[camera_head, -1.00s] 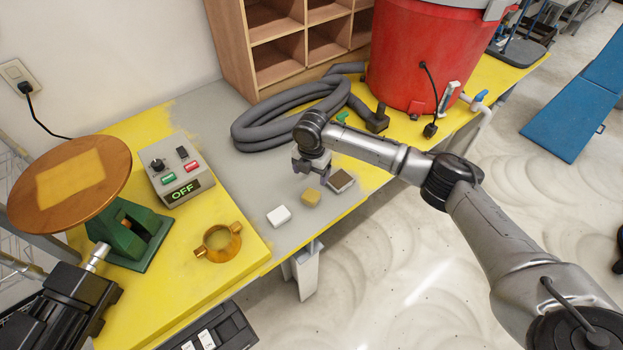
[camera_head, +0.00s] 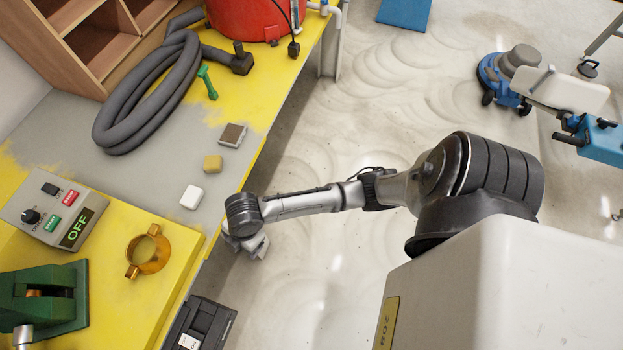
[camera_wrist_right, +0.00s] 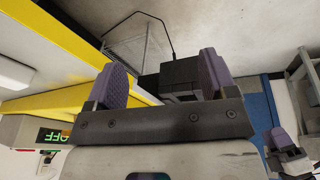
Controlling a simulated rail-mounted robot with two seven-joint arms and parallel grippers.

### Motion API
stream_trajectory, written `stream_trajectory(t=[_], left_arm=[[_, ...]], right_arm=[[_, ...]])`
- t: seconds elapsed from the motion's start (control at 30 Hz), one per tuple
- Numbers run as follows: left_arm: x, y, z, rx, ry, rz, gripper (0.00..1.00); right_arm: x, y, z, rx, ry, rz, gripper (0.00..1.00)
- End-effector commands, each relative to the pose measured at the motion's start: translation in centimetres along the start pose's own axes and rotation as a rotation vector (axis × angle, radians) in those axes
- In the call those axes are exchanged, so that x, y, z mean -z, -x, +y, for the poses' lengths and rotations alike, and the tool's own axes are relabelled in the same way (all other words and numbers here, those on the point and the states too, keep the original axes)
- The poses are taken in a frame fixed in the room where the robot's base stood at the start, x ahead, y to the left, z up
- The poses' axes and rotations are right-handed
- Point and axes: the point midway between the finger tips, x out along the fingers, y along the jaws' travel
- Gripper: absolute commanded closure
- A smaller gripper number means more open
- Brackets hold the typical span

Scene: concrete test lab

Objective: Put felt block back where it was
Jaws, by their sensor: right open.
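Three small blocks lie in a row on the grey part of the bench in the head view: a white block (camera_head: 192,197), a tan block (camera_head: 213,163) and a dark-topped block (camera_head: 232,135). I cannot tell for certain which is the felt block. My right gripper (camera_head: 248,246) hangs beyond the bench's front edge, below and right of the white block, apart from all three. In the right wrist view its two purple fingers (camera_wrist_right: 163,80) are wide apart with nothing between them.
A brass ring (camera_head: 149,252) and a control box reading OFF (camera_head: 55,212) sit on the yellow bench part. A grey hose (camera_head: 150,95), a green dumbbell-shaped piece (camera_head: 207,82) and a red drum (camera_head: 250,15) are farther back. Open floor lies right of the bench.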

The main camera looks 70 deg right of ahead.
Motion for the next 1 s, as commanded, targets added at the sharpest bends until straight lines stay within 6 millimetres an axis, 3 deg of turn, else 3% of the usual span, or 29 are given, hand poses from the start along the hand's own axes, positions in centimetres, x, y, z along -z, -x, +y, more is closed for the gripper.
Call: stream_trajectory(t=[0.03,0.1,0.4,0.63,1.0], left_arm=[[0.0,0.0,0.0,0.000,0.000,0.000,0.57],[0.0,0.0,0.0,-0.001,0.001,0.001,0.57],[0.1,0.0,0.2,-0.006,0.007,0.001,0.57],[0.1,0.0,0.4,-0.011,0.014,0.002,0.57],[0.1,0.0,0.3,-0.007,0.009,0.001,0.57]], right_arm=[[0.0,0.0,-2.6,-0.007,-0.104,0.025,0.22],[-0.6,0.6,-4.9,-0.036,-0.259,0.041,0.22],[-5.6,4.3,-12.1,-0.162,-0.844,0.026,0.22],[-8.2,6.2,-14.4,-0.228,-1.053,-0.006,0.22],[-8.7,6.5,-14.7,-0.241,-1.085,-0.013,0.22]])
